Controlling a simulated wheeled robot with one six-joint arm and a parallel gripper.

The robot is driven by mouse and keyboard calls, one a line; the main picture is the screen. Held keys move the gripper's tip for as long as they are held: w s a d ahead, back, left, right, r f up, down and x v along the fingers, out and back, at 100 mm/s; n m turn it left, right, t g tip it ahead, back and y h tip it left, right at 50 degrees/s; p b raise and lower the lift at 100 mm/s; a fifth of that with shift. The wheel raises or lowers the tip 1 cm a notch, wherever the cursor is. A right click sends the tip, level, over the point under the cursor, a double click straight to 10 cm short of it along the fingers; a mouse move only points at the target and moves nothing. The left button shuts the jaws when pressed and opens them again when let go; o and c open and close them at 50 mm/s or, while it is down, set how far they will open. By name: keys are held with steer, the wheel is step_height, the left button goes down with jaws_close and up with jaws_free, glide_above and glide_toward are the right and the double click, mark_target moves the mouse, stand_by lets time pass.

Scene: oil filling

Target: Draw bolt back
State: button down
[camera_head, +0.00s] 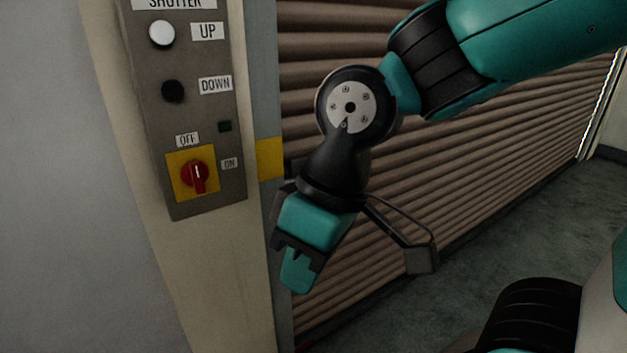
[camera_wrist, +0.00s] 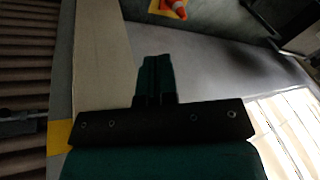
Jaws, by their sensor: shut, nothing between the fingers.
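What looks like the bolt, a dark grey metal bar (camera_wrist: 18,127), lies across the ribbed shutter at the left edge of the wrist view, level with a yellow band on the post. In the head view, a small dark part (camera_head: 293,167) beside the yellow band may be the same bolt, mostly hidden behind my wrist. My gripper (camera_head: 296,277) points down in front of the post and shutter edge, below that level. Its fingers (camera_wrist: 156,80) are together and empty in the wrist view, apart from the bar.
A control panel (camera_head: 190,110) with UP and DOWN buttons and a red switch (camera_head: 196,175) is on the post to the left. The brown shutter (camera_head: 480,150) is behind my arm. Grey floor (camera_head: 555,215) is clear at right.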

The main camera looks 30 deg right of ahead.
steer(key=w+d+f+m+t+h+b, duration=0.1)
steer(key=w+d+t, duration=0.15)
steer(key=w, duration=0.75)
steer(key=w+d+f+m+t+h, duration=0.15)
steer(key=w+d, duration=0.25)
steer(key=w, duration=0.6)
steer(key=w+d+f+m+h, duration=0.1)
steer(key=w+d+f+h, duration=0.1)
steer(key=w+d, duration=0.5)
steer(key=w+d+f+m+t+h, duration=0.1)
steer(key=w+d+f+m+h, duration=0.1)
steer(key=w+d, duration=0.6)
steer(key=w+f+h+b, duration=0.1)
steer(key=w+h, duration=0.1)
steer(key=w, duration=0.1)
steer(key=shift+f, duration=0.3)
steer(key=shift+w, duration=0.15)
steer(key=w+d+f+p, duration=0.3)
steer(key=w+d+f, duration=0.2)
steer(key=d+f, duration=0.2)
steer(key=shift+d+f, duration=0.2)
steer(key=shift+f, duration=0.75)
